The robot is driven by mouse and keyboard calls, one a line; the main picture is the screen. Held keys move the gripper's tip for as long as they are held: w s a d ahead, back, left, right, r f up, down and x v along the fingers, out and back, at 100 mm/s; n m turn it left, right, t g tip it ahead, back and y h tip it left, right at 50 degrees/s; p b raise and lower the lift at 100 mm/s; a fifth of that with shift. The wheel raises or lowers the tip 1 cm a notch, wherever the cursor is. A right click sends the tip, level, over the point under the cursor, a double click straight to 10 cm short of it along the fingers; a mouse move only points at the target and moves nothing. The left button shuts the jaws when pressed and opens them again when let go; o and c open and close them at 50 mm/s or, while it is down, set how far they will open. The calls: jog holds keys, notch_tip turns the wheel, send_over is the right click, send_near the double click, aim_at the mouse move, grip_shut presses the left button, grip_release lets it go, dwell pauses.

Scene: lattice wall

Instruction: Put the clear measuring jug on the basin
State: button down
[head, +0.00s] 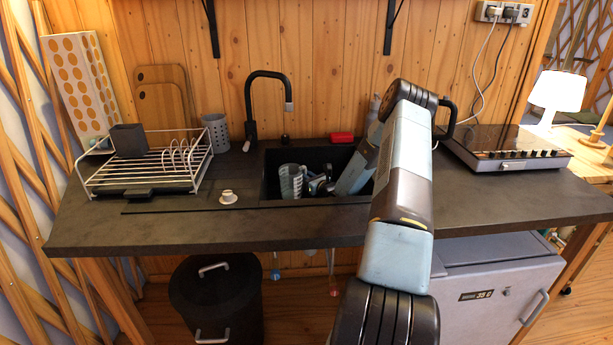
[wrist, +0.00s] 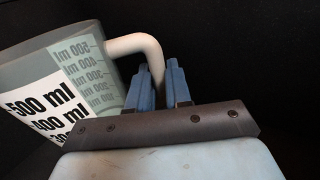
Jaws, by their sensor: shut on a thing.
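The clear measuring jug (head: 291,181) is inside the dark basin (head: 264,186), towards its left side in the head view. In the wrist view the jug (wrist: 70,85) shows at the left with its printed ml scale, tilted in the picture. My gripper (wrist: 165,85) is shut on the jug's pale handle (wrist: 140,45), with the blue fingers on either side of it. In the head view my gripper (head: 318,186) reaches down into the basin beside the jug. I cannot tell whether the jug's base touches the basin floor.
A black tap (head: 266,76) stands behind the basin. A white dish rack (head: 150,165) is to the left, and a small white cup (head: 228,197) sits on the counter (head: 180,232) near the basin's left. A red item (head: 341,137) lies behind the basin. A hob (head: 505,148) is at the right.

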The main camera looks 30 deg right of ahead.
jog(key=shift+f, duration=0.5)
jog(key=c, duration=1)
grip_release()
jog(key=shift+s, duration=0.15)
